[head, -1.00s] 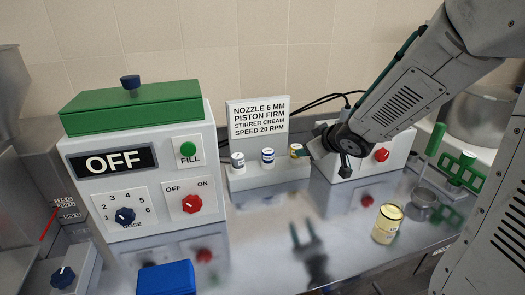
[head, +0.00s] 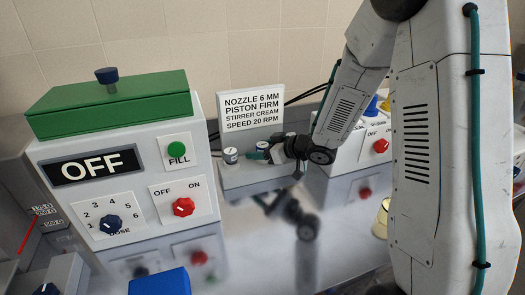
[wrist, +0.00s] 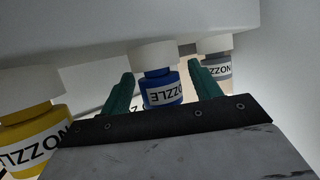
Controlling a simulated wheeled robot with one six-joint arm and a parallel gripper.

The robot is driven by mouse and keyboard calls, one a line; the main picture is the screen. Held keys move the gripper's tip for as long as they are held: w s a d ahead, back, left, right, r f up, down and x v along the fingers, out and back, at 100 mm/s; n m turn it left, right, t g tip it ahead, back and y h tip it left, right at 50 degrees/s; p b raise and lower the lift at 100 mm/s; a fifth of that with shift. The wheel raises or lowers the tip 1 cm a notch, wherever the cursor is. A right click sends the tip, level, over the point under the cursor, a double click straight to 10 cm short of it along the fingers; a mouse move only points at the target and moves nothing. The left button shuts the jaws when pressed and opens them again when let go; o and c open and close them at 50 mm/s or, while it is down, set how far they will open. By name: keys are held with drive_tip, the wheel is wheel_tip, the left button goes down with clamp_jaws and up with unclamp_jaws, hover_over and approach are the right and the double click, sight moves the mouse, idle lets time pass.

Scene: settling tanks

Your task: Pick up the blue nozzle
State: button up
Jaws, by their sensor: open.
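In the head view the blue nozzle (head: 263,146) stands on the white rack (head: 250,180), partly hidden by my gripper (head: 262,155). My gripper is open. The grey nozzle (head: 230,157) stands to its left on the rack, and shows at the right in the wrist view (wrist: 216,66). The yellow nozzle (wrist: 30,125) shows at the left in the wrist view.
The filling machine (head: 125,165) with its OFF display stands left of the rack. A sign (head: 251,107) rises behind the rack. A white box with a red knob (head: 381,146) is to the right, partly behind my arm. The steel bench (head: 260,240) in front is mostly clear.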

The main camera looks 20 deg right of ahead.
drive_tip(key=shift+w+a+f, duration=0.25)
drive_tip(key=shift+w+a, duration=0.15)
drive_tip(key=shift+w, duration=0.1)
drive_tip(key=c, duration=1.1)
